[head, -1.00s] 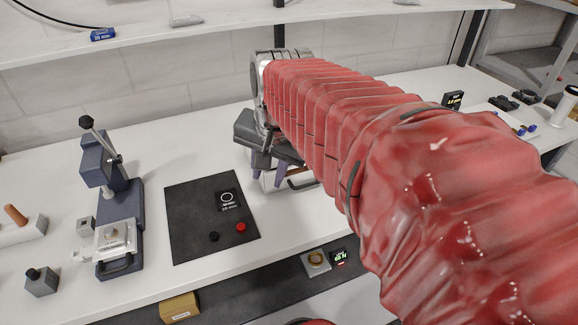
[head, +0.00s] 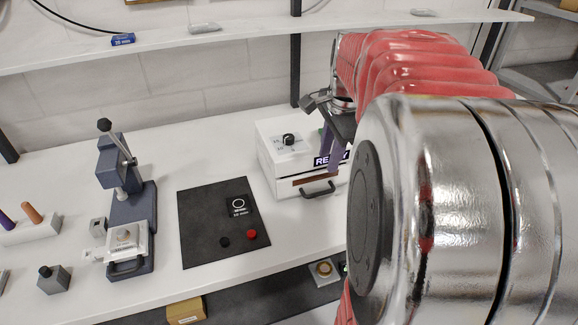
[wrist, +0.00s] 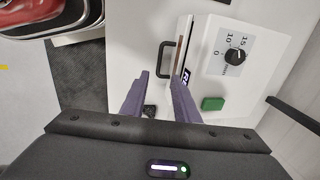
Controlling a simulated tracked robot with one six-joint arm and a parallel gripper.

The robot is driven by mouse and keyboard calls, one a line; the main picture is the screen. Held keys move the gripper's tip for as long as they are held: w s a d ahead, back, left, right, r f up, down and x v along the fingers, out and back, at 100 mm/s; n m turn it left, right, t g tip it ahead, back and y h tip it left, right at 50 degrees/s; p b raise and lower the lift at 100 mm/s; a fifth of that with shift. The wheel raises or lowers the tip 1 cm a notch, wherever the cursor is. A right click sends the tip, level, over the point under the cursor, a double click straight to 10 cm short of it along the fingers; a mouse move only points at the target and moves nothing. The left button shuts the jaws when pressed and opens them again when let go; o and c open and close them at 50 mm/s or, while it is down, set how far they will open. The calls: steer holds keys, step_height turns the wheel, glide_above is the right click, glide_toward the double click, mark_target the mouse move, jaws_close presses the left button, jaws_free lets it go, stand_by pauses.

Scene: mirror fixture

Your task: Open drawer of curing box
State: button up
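The curing box (head: 284,165) is a white box with a black dial and a READY display on the bench. Its front has a brown strip and a dark drawer handle (head: 318,190). The drawer looks shut. In the wrist view the box (wrist: 245,85) is at the right and the handle (wrist: 137,62) is just beyond my fingertips. My gripper (wrist: 160,78) has two purple fingers, spread apart with nothing between them. In the head view my gripper (head: 333,150) is at the box's right front, partly covering the display. I cannot tell whether it touches anything.
A black panel (head: 205,245) with a red button lies left of the box. A blue lever press (head: 135,205) stands further left. A shelf (head: 240,45) runs above along the wall. My arm hides the right side of the bench.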

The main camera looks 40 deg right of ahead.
mark_target(320, 193)
steer(key=w+f, duration=0.1)
steer(key=f, duration=0.8)
steer(key=w+f, duration=0.1)
steer(key=f, duration=0.3)
steer(key=shift+w+d+f, duration=0.15)
steer(key=shift+w+d, duration=0.15)
steer(key=shift+c, duration=0.4)
jaws_close()
